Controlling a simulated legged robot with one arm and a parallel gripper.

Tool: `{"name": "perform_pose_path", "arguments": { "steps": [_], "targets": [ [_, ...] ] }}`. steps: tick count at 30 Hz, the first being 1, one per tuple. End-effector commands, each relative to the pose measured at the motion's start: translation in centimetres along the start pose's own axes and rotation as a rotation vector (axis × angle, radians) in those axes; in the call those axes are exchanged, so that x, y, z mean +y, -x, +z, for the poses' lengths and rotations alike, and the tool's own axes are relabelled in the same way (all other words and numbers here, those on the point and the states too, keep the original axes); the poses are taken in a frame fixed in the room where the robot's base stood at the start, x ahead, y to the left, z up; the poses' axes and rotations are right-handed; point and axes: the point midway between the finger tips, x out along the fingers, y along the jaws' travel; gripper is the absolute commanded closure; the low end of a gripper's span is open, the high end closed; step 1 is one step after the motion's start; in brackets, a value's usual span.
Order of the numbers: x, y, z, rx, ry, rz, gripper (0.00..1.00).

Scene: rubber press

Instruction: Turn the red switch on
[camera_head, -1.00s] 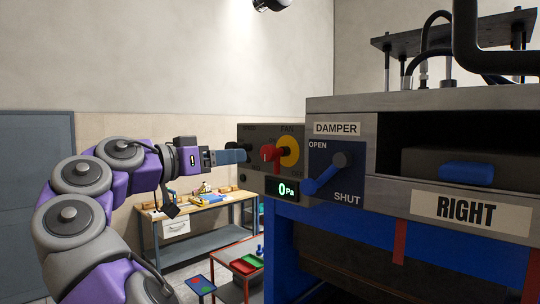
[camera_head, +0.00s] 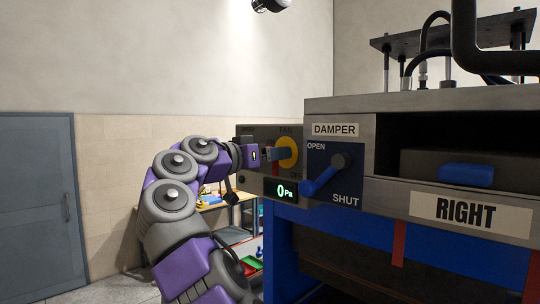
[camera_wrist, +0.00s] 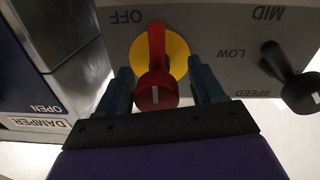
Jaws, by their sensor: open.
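The red switch (camera_wrist: 156,75) sits on a round yellow plate (camera_wrist: 177,55) on the grey fan panel (camera_wrist: 225,50). In the wrist view the picture is upside down, and the switch's lever points up, near the OFF label. My gripper (camera_wrist: 160,88) is open, with one blue-grey finger on each side of the switch's red hub. I cannot tell whether the fingers touch it. In the head view my gripper (camera_head: 281,154) is at the panel, in front of the yellow plate (camera_head: 289,149), and hides most of the switch.
A black speed knob (camera_wrist: 302,90) stands beside the switch. Right of the panel in the head view is the blue damper lever (camera_head: 322,181). A display (camera_head: 281,190) below the panel reads 0 Pa. A workbench (camera_head: 212,201) stands behind my arm.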

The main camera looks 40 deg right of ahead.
Motion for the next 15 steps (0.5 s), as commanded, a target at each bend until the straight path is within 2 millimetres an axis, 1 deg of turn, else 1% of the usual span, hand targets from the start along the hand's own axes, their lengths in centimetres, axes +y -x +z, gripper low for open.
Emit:
{"name": "perform_pose_path", "arguments": {
  "steps": [4,15],
  "targets": [
    [0.0,0.04,0.0,0.0,0.0,0.0,0.34],
    [-0.06,0.06,0.03,0.0,0.001,0.0,0.69]
  ]
}}
